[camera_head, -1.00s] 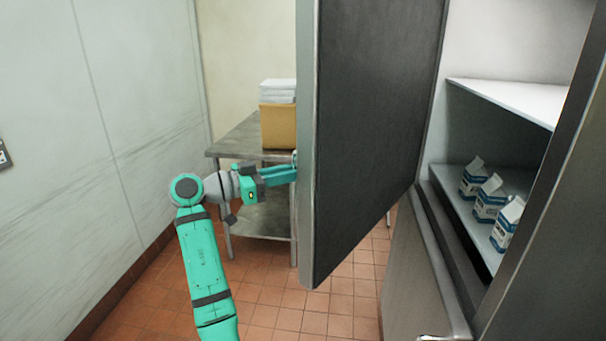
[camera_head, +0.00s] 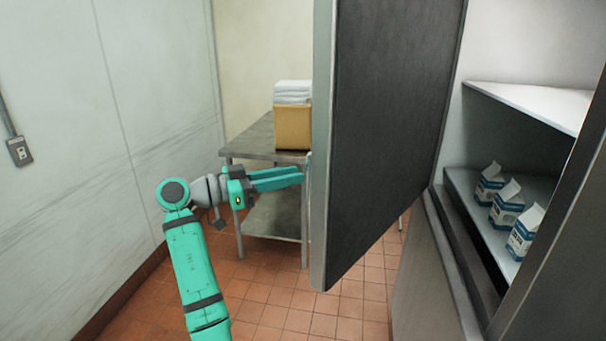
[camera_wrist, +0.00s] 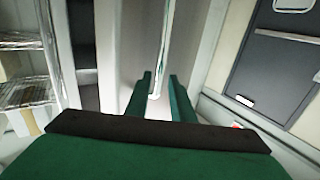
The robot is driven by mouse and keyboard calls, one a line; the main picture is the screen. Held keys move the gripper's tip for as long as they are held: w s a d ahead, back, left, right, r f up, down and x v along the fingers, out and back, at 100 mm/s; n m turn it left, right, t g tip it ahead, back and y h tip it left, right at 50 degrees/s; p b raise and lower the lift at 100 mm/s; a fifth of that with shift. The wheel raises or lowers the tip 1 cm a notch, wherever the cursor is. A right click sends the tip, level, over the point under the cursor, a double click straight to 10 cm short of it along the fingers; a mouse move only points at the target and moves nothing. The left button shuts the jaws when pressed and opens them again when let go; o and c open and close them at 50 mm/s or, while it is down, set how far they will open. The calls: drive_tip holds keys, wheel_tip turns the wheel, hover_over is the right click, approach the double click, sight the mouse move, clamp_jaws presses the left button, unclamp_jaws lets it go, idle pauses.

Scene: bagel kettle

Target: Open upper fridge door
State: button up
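The upper fridge door (camera_head: 385,130) stands wide open in the head view, with its dark inner panel facing me and the shelves inside exposed. My gripper (camera_head: 301,175) is at the outer side of the door, near its free edge. Its two green fingers are apart. In the wrist view, a pale vertical bar (camera_wrist: 166,45), which looks like the door handle, runs down between the fingertips of my gripper (camera_wrist: 160,78). I cannot tell whether either finger touches it. The door hides most of the handle in the head view.
Several milk cartons (camera_head: 505,205) stand on the fridge shelf (camera_head: 470,190). The lower fridge door (camera_head: 425,285) is below. A metal table (camera_head: 250,140) with a yellow box (camera_head: 292,128) stands behind my gripper. A wall (camera_head: 110,150) is on the left; tiled floor (camera_head: 270,300) lies between.

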drive_tip(key=shift+v, duration=2.95)
wheel_tip(320, 180, down, 30)
drive_tip(key=w+d+n+t+y, duration=0.25)
drive_tip(key=n+t+y, duration=0.3)
drive_tip(key=n, duration=0.45)
drive_tip(key=s+f+n+t+y, duration=0.1)
drive_tip(key=s+f+n+y, duration=0.2)
drive_tip(key=s+f, duration=0.6)
drive_tip(key=s+f+n+t+y, duration=0.1)
drive_tip(key=s+f+n+y, duration=0.3)
drive_tip(key=f, duration=0.8)
drive_tip(key=s+a+f+y, duration=0.1)
drive_tip(key=s+f+y, duration=0.15)
drive_tip(key=s, duration=0.95)
drive_tip(key=s+f+y, duration=0.1)
drive_tip(key=s+f, duration=0.2)
drive_tip(key=s, duration=0.8)
drive_tip(key=s+r+m+t, duration=0.1)
drive_tip(key=s+r, duration=0.6)
drive_tip(key=s, duration=0.3)
drive_tip(key=s+d+r+m+t+y, duration=0.1)
drive_tip(key=s+r, duration=0.6)
drive_tip(key=s, duration=0.3)
drive_tip(key=shift+d+t, duration=0.2)
drive_tip(key=shift+t, duration=0.15)
